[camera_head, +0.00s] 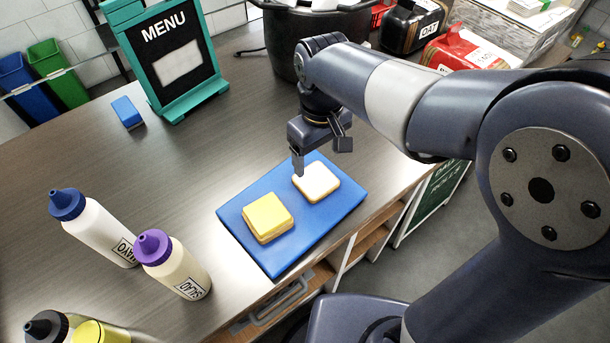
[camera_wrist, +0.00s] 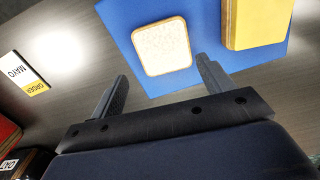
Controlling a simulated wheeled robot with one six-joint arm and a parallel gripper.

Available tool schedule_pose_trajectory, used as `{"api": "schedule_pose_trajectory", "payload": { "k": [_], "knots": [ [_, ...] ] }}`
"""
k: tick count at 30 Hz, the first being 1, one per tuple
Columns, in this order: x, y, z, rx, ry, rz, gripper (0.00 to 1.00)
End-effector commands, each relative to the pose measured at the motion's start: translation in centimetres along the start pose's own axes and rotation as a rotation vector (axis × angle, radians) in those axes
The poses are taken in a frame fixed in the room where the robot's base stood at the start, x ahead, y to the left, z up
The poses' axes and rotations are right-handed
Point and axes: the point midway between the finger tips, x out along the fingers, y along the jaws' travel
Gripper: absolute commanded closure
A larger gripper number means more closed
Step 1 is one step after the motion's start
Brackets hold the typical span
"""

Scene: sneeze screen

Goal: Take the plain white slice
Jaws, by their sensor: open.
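The plain white slice (camera_head: 316,182) lies flat on the blue board (camera_head: 291,255), toward its far end. It has a thin brown crust and also shows in the wrist view (camera_wrist: 161,46), ahead of the fingers. A stack topped with a yellow slice (camera_head: 267,216) sits on the same board, nearer the front. My gripper (camera_head: 299,166) points down just above the far edge of the board, by the white slice. In the wrist view my gripper (camera_wrist: 162,88) is open, with nothing between its two fingers. In the head view the far finger is partly hidden.
Squeeze bottles, one blue-capped (camera_head: 98,229) and one purple-capped (camera_head: 171,263), stand at the left front. A menu sign (camera_head: 168,55) and a blue block (camera_head: 127,112) stand farther back. A dark pot (camera_head: 283,45) is behind my arm.

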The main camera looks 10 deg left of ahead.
Motion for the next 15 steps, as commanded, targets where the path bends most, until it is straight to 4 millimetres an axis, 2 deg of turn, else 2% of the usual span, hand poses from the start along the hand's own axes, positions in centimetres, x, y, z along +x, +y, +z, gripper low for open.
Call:
{"api": "schedule_pose_trajectory", "payload": {
  "k": [1, 8, 15],
  "knots": [
    [0.6, 0.0, 0.1, 0.0, -0.003, -0.001, 0.19],
    [2.5, -0.3, 0.1, -0.001, -0.005, -0.001, 0.02],
    [5.9, -0.8, 0.1, -0.001, -0.004, -0.001, 0.02]
  ]
}}
